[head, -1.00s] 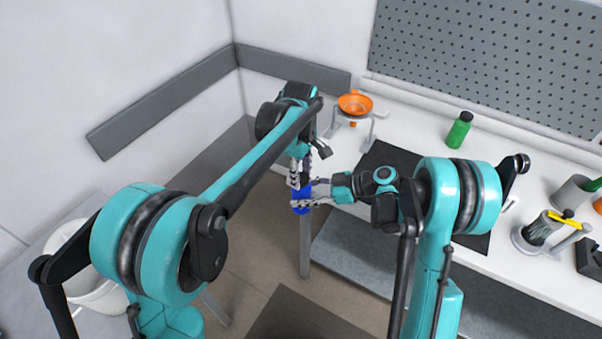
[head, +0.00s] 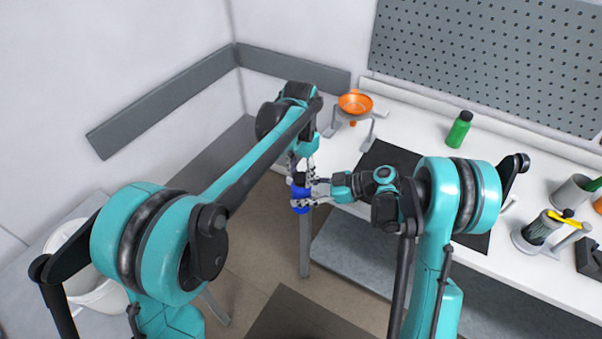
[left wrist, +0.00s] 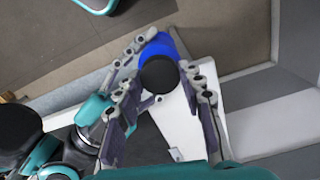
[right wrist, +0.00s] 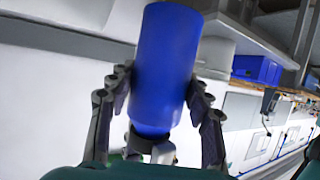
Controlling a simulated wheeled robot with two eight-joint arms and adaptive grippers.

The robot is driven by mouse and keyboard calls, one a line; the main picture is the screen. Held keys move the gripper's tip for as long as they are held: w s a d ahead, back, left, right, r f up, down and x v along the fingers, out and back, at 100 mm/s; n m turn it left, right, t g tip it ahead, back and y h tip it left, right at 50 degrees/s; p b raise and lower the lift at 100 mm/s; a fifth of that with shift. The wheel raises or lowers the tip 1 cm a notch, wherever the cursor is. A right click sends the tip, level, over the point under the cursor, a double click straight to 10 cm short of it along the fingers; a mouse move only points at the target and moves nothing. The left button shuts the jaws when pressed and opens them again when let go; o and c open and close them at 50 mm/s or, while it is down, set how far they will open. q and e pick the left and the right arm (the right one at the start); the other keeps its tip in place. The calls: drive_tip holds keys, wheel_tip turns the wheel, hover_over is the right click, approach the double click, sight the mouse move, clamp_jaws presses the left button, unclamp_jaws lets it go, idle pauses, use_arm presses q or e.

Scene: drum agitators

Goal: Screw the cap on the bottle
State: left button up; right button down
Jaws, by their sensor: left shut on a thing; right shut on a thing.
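The blue bottle (head: 300,197) is upright in the air in front of the bench, and it fills the middle of the right wrist view (right wrist: 165,70). My right gripper (head: 308,194) comes in from the right and is shut around the bottle's body. The round black cap (left wrist: 159,75) sits at the top of the bottle, in line with it; the thread is hidden, so I cannot tell how tight it is. My left gripper (head: 301,177) comes down from above, shut on the cap, with one finger on either side of it.
The white bench (head: 420,133) carries an orange funnel (head: 355,103) on a stand, a green bottle (head: 459,130) and a black mat (head: 385,158). A white bucket (head: 95,285) stands at left. Open floor lies below the grippers.

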use_arm(q)
drive_tip(key=m, duration=0.4)
drive_tip(key=o, duration=1.3)
drive_tip(key=shift+o, duration=0.2)
wheel_tip(320, 180, up, 12)
drive_tip(key=shift+a, duration=0.1)
